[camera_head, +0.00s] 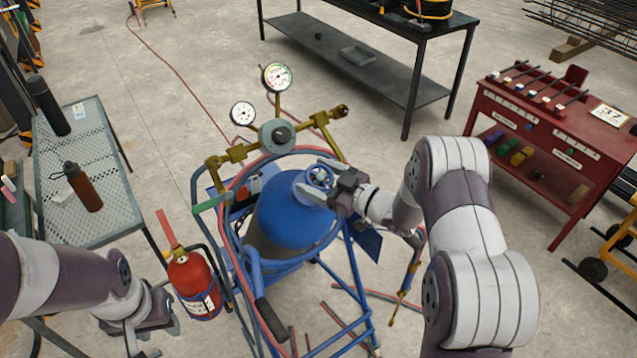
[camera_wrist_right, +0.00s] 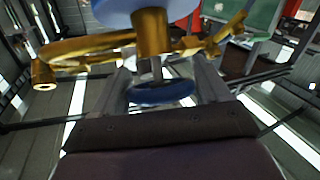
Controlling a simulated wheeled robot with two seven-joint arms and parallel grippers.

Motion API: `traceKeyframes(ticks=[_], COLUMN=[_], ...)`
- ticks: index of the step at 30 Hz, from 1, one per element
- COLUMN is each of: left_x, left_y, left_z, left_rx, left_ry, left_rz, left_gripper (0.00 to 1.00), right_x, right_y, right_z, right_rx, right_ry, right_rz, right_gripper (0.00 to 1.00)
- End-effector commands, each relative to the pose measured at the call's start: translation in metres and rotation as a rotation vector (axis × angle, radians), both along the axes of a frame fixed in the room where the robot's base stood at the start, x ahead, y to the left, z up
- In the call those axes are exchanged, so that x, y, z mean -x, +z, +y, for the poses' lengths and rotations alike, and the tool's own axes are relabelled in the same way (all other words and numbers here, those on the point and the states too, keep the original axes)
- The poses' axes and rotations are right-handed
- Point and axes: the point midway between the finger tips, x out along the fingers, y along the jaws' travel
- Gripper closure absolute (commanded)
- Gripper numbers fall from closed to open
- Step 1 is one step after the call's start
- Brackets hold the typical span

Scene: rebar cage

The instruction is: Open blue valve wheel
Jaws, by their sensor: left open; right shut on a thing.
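The blue valve wheel (camera_head: 320,177) sits on top of the blue gas cylinder (camera_head: 291,212), which stands in a blue tubular cart. My right gripper (camera_head: 325,185) reaches it from the right, its fingers shut on the wheel's rim. In the right wrist view the blue wheel (camera_wrist_right: 162,93) lies between the two fingers (camera_wrist_right: 162,88), with brass fittings just beyond. My left gripper (camera_head: 140,340) is low at the lower left, apart from the cart and near the fire extinguisher; its fingers are partly cut off by the picture edge.
A brass regulator (camera_head: 276,135) with two gauges stands behind the wheel. A red fire extinguisher (camera_head: 192,285) is left of the cylinder. A perforated table (camera_head: 100,215) with two bottles is at left.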

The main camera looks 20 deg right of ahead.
Motion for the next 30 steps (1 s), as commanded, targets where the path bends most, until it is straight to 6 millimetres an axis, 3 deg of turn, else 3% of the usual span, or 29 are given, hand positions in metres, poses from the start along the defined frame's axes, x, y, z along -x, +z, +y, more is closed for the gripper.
traceKeyframes(ticks=[6, 7, 9, 20, 30], left_x=[0.0, 0.0, 0.0, 0.0, 0.0], left_y=[0.001, 0.001, 0.001, -0.004, -0.032], left_z=[0.0, 0.0, 0.0, 0.0, 0.0], left_rx=[0.0, 0.0, 0.0, 0.0, 0.0], left_ry=[0.0, 0.0, 0.0, 0.0, 0.0], left_rz=[0.0, 0.0, 0.0, 0.0, 0.0], left_gripper=[0.57, 0.57, 0.57, 0.57, 0.57], right_x=[0.001, 0.001, 0.001, 0.006, 0.065], right_y=[-0.002, -0.003, -0.002, -0.003, -0.003], right_z=[0.001, 0.001, 0.001, -0.006, -0.057], right_rx=[0.001, 0.001, 0.001, 0.0, 0.0], right_ry=[0.0, 0.0, -0.001, -0.004, -0.008], right_rz=[0.009, 0.009, 0.009, 0.006, 0.006], right_gripper=[0.55, 0.18, 0.04, 0.04, 0.04])
